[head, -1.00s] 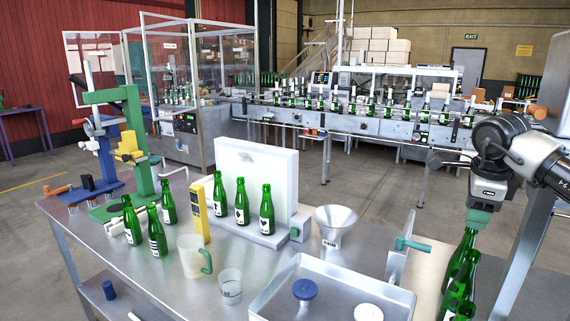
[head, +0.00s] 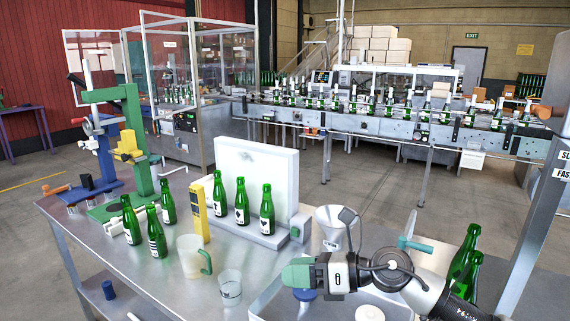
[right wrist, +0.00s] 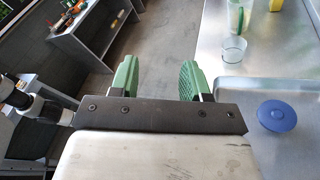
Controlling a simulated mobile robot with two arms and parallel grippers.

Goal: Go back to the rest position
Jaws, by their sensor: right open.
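My right gripper (head: 298,273) reaches in from the lower right of the head view. It hangs above the metal tray (head: 262,306) at the table's front edge and points left. In the right wrist view its two green fingers (right wrist: 160,80) are spread apart with nothing between them. My left gripper is in neither view.
A blue round lid (right wrist: 277,115) lies in the tray. A measuring jug (head: 190,258), a small beaker (head: 230,287) and a funnel (head: 333,226) stand on the steel table (head: 130,262). Several green bottles (head: 156,232) stand at the left. A conveyor (head: 370,126) runs behind.

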